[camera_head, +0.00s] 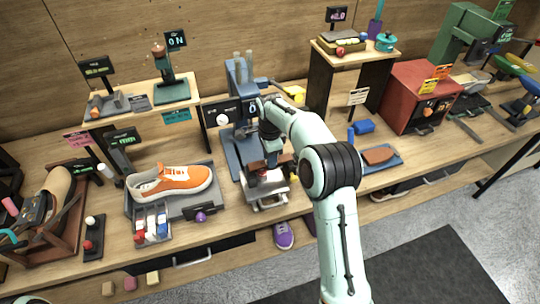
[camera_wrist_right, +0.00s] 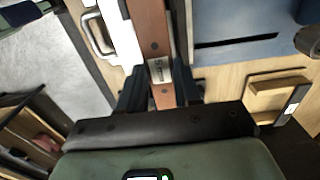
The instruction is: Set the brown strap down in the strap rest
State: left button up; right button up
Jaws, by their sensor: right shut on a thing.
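My right gripper (camera_wrist_right: 160,88) is shut on the brown strap (camera_wrist_right: 150,28), a flat brown strip with rivets and a small pale label, running away between the dark fingers. In the head view, my right gripper (camera_head: 271,151) is low over a pale metal stand (camera_head: 266,198) near the table's front edge. A white metal piece (camera_wrist_right: 118,30) lies beside the strap in the wrist view. I cannot tell whether the strap touches the stand, or which part is the strap rest. My left gripper is not in view.
A blue press (camera_head: 240,140) stands just behind my gripper. An orange sneaker (camera_head: 172,181) lies on a grey tray to the left. A blue tray with a brown pad (camera_head: 378,156) and a red box (camera_head: 415,93) are to the right. My right arm covers part of the table.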

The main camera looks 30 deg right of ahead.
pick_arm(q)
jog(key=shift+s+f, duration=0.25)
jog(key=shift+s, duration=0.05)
pick_arm(e)
jog(key=shift+f, duration=0.9)
jog(key=o, duration=1.1)
jog(key=shift+r, duration=0.1)
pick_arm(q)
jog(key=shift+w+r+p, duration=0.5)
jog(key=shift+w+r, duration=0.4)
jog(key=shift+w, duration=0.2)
pick_arm(e)
notch_tip(320, 180, up, 13)
jog(key=shift+r, duration=0.15)
